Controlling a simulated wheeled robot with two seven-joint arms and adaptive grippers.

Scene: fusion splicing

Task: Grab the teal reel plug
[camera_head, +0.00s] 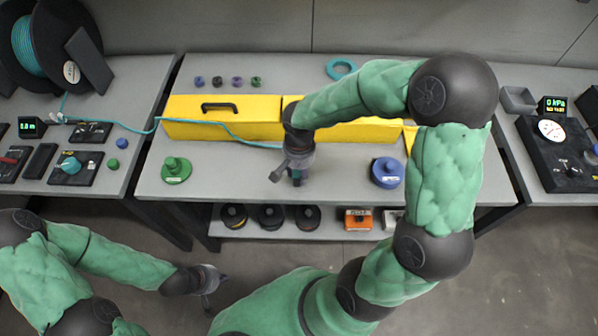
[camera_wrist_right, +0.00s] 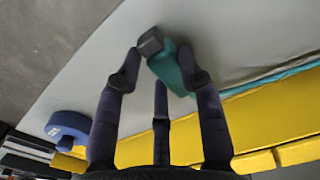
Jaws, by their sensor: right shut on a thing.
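The teal reel plug (camera_wrist_right: 170,70) with its dark grey end block shows in the right wrist view, between the fingers of my right gripper (camera_wrist_right: 163,78). The fingers are shut on it. In the head view my right gripper (camera_head: 293,172) reaches down over the middle of the grey table and mostly hides the plug. The teal cable (camera_head: 240,138) runs from the reel (camera_head: 28,45) at the left across the yellow box to behind the gripper. My left gripper (camera_head: 208,286) is low at the left, empty, away from the table, with its fingers apart.
A yellow box (camera_head: 222,107) with a black handle spans the table behind the gripper. A green knobbed disc (camera_head: 176,170) stands at left and a blue one (camera_head: 386,173) at right. A teal ring (camera_head: 341,68) lies behind. The table front is mostly clear.

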